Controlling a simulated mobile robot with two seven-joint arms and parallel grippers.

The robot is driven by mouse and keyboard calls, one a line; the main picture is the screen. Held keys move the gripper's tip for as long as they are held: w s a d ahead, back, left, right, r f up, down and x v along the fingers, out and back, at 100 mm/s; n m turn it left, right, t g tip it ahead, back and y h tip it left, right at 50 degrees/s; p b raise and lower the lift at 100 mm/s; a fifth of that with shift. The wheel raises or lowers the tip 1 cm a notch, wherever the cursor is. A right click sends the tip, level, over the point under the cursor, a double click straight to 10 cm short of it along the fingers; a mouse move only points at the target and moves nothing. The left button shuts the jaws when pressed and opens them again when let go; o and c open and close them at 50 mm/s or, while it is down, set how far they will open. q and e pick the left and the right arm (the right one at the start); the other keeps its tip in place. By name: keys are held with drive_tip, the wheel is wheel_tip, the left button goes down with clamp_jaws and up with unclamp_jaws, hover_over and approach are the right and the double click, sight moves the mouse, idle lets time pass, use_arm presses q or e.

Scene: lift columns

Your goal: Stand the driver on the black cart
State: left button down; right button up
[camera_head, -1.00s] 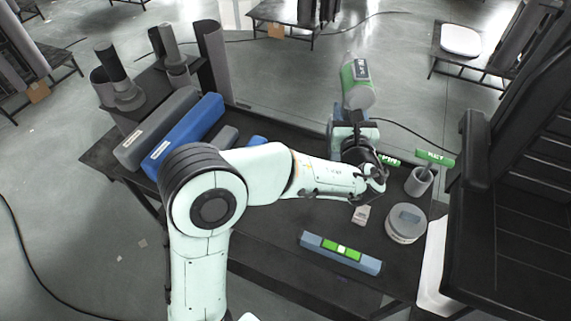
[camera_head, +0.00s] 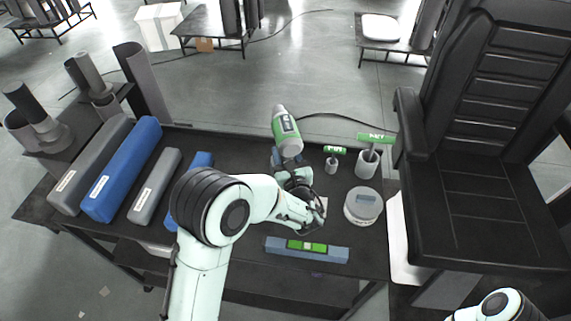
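The driver (camera_head: 288,132), green and grey, is at the back edge of the dark table in the head view, its body pointing up and slightly left. My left gripper (camera_head: 284,160) is at the driver's lower end and appears shut on it; the fingers are mostly hidden by the wrist. Whether the driver touches the table is unclear. The black cart (camera_head: 480,205), with a tall slatted back, stands to the right of the table; its visible top is bare. Part of my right arm shows at the bottom right, its gripper out of view.
On the table (camera_head: 235,150) are a green-and-blue level (camera_head: 275,244), a round grey tub (camera_head: 363,207), green-headed tools in cups (camera_head: 367,163), and long grey and blue blocks (camera_head: 122,170). A white panel (camera_head: 398,240) stands between table and cart. A cable crosses the floor behind.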

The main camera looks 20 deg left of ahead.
use_arm(q)
drive_tip(key=shift+f, duration=2)
use_arm(e)
drive_tip(key=shift+f, duration=0.15)
use_arm(q)
drive_tip(key=shift+f, duration=0.1)
use_arm(e)
drive_tip(key=shift+s+f, duration=0.1)
use_arm(q)
drive_tip(key=c, duration=0.9)
unclamp_jaws()
drive_tip(key=shift+f+b, duration=0.25)
drive_tip(key=shift+b, duration=0.05)
drive_tip(key=shift+c, duration=0.2)
drive_tip(key=o, duration=0.4)
drive_tip(key=shift+r, duration=0.1)
use_arm(e)
drive_tip(key=shift+s, duration=0.1)
use_arm(q)
drive_tip(key=shift+o, duration=0.2)
drive_tip(key=shift+r, duration=0.15)
drive_tip(key=b+v, duration=0.2)
drive_tip(key=v, duration=1)
use_arm(e)
drive_tip(key=shift+s+f, duration=0.25)
drive_tip(key=shift+f, duration=0.35)
drive_tip(key=shift+s+f, duration=0.25)
drive_tip(key=shift+f, duration=0.3)
